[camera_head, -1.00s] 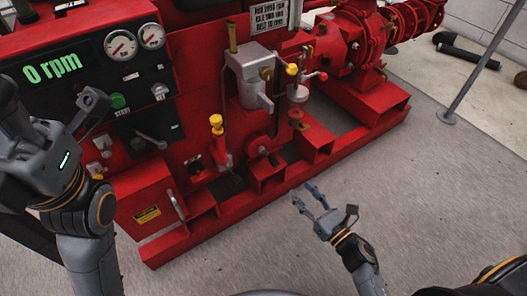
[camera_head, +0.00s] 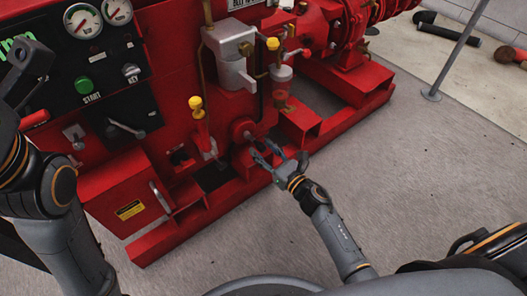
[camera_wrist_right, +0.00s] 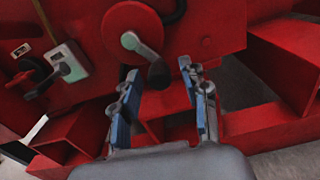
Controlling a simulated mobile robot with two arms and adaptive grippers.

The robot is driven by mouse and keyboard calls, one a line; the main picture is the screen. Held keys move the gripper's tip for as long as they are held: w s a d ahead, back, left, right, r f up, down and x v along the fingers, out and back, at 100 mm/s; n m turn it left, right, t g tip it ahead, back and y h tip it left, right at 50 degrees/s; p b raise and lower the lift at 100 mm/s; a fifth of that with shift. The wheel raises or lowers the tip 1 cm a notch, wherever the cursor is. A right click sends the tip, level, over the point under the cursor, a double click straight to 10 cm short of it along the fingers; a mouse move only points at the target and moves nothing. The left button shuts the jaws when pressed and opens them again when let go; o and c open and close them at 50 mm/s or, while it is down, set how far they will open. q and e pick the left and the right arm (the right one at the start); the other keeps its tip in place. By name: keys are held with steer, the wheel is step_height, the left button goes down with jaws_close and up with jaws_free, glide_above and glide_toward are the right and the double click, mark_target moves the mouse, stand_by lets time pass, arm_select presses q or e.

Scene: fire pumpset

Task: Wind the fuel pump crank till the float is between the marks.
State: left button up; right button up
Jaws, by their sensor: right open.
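The crank is a grey arm (camera_wrist_right: 140,44) on a round red disc (camera_wrist_right: 131,20) on the pump set's side, with a dark grip (camera_wrist_right: 159,74) at its lower end. In the head view the red disc (camera_head: 243,129) shows low on the red housing. My right gripper (camera_wrist_right: 158,78) is open, its blue-padded fingers on either side of the grip's end; I cannot tell whether they touch it. It also shows in the head view (camera_head: 267,153). My left arm stands at the left edge; its fingers are out of view. I cannot make out the float or the marks.
The control panel (camera_head: 100,65) with gauges is at upper left. A yellow-topped lever (camera_head: 196,104) and a grey tank (camera_head: 230,45) are near the crank. Red base rails (camera_head: 225,205) run below.

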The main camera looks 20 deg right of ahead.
steer(key=shift+w, duration=0.2)
steer(key=shift+c, duration=0.5)
jaws_close()
steer(key=shift+a, duration=0.15)
